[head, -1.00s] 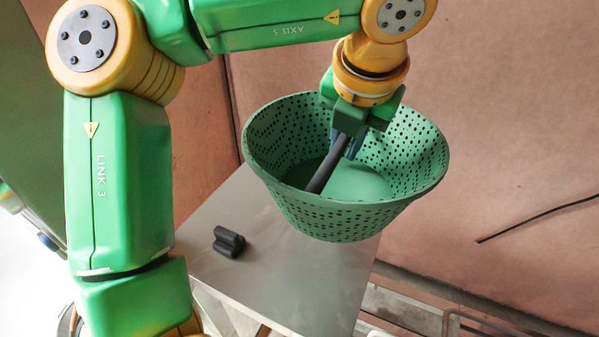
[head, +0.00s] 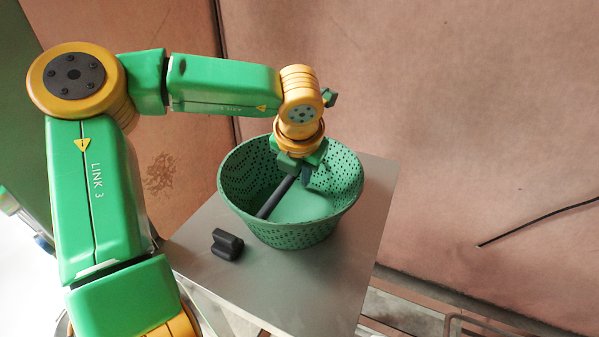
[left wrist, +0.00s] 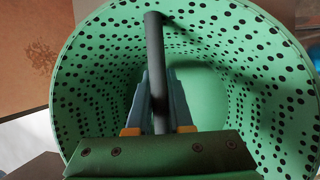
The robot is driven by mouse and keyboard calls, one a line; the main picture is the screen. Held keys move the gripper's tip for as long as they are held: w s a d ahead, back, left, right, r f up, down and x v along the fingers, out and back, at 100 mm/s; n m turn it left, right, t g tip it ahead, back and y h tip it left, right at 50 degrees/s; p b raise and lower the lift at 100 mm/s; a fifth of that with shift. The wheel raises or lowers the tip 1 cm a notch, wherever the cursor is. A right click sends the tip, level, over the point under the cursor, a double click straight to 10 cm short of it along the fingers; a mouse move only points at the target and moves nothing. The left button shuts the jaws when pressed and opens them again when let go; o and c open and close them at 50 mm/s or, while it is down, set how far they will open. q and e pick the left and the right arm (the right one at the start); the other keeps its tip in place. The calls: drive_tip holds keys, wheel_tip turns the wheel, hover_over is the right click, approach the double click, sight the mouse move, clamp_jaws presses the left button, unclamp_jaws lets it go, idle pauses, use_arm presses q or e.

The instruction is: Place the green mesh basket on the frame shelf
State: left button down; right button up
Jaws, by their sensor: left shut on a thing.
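The green mesh basket (head: 292,235) is upright over the grey top of the frame shelf (head: 325,290), toward its far side. I cannot tell whether its base touches the top. A dark bar (head: 275,197) crosses the inside of the basket. My left gripper (head: 303,177) reaches down into the basket. In the left wrist view its fingers (left wrist: 160,108) are shut on the dark bar, one on each side, and the perforated basket wall (left wrist: 95,75) surrounds them. My right gripper is not in view.
A small black block (head: 227,244) lies on the shelf top, left of the basket. The near part of the top is otherwise bare. Brown wall panels (head: 450,130) stand behind, with a black cable (head: 535,220) at right. Metal rails (head: 410,310) lie below at right.

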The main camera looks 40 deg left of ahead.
use_arm(q)
drive_tip(key=shift+f, duration=0.15)
drive_tip(key=c, duration=0.8)
unclamp_jaws()
